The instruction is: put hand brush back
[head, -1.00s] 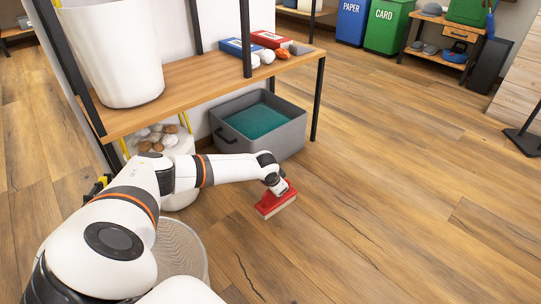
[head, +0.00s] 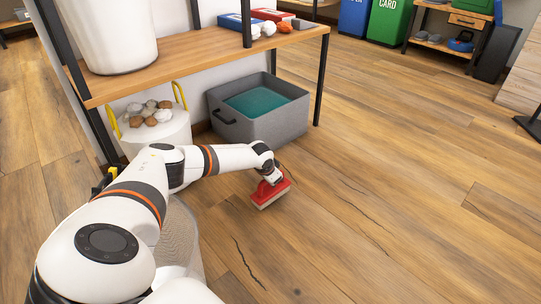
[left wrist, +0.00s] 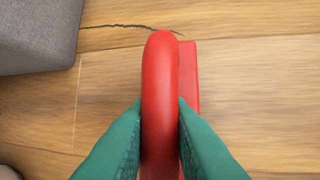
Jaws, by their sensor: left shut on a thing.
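The hand brush (head: 271,193) has a red body and handle with a pale bristle edge along its lower side. My left gripper (head: 270,177) is shut on it and holds it over the wood floor, in front of the grey bin. In the left wrist view the red handle (left wrist: 160,95) stands between my two green fingers (left wrist: 160,130), which touch it from both sides. Whether the brush touches the floor I cannot tell. My right gripper is in neither view.
A grey bin (head: 283,130) with a teal inside stands under the wooden shelf (head: 190,62). A white basket (head: 160,132) with yellow handles holds several brown and white balls. A mesh basket (head: 180,235) is partly behind my arm. The floor to the right is clear.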

